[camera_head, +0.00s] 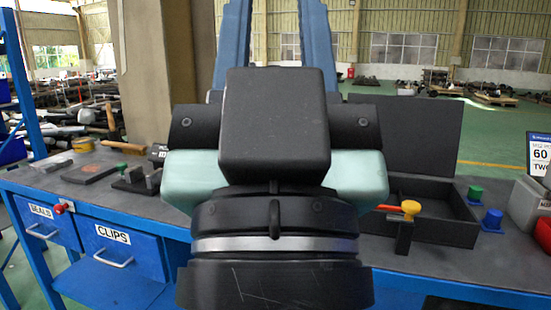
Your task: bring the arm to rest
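My own arm fills the middle of the head view, black with a silver ring and pale teal parts on both sides. A black block (274,125) at its top, likely the body of my gripper, faces me. No fingers show; they are hidden behind the block or out of sight, so I cannot tell whether they are open or shut. Nothing held is visible. My arm stands in front of the workbench (130,205) and hides its middle.
An open black case (445,215) lies on the right, beside green (475,192) and blue (492,219) knobs. An orange-knobbed tool (410,208) stands before it. Small tools (133,178) lie left, above the blue CLIPS drawer (118,252). A screen (540,153) is far right.

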